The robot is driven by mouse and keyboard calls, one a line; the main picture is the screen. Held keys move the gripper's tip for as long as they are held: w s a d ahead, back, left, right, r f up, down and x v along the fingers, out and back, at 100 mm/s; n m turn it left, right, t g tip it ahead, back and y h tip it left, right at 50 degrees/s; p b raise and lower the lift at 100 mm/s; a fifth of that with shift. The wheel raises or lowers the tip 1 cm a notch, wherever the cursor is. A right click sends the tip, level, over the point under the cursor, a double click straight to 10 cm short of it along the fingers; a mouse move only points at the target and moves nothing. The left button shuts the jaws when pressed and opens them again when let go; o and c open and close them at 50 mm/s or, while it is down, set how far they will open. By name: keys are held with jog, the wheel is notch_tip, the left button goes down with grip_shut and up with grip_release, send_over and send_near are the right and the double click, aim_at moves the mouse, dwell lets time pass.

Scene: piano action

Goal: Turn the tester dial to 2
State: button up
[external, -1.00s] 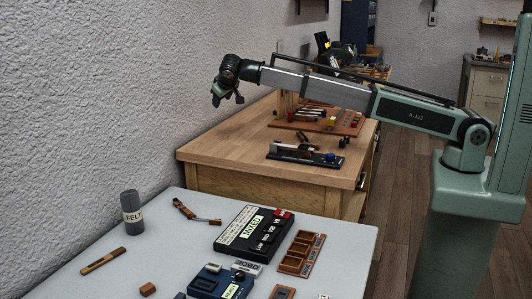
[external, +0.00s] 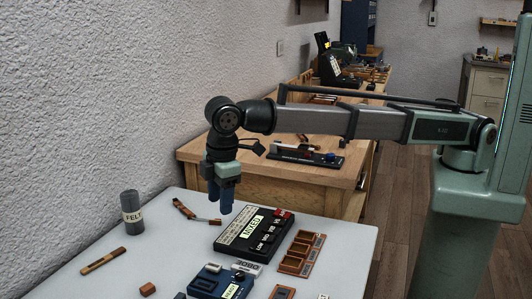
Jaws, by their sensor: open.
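A dark blue device (external: 208,286) with a small lit label stands at the front edge of the white table, partly cut off by the picture's bottom. My gripper (external: 221,208) points down, open and empty, above the table just behind and left of the black box. It is apart from the blue device.
A grey felt roll (external: 132,213) stands at the left of the white table (external: 75,285). A wooden stick (external: 103,261), a small brown block (external: 148,289) and a hinged wooden part (external: 187,211) lie nearby. A brown compartment tray (external: 302,253) is at right. A wooden bench (external: 265,195) stands behind.

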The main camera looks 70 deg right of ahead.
jog(key=n+g, duration=0.1)
jog(key=n, duration=0.1)
send_near(240, 273)
notch_tip(240, 273, down, 8)
jog(key=shift+w+d+f, duration=0.1)
jog(key=shift+f, duration=0.15)
dwell(0.4)
grip_shut()
dwell(0.3)
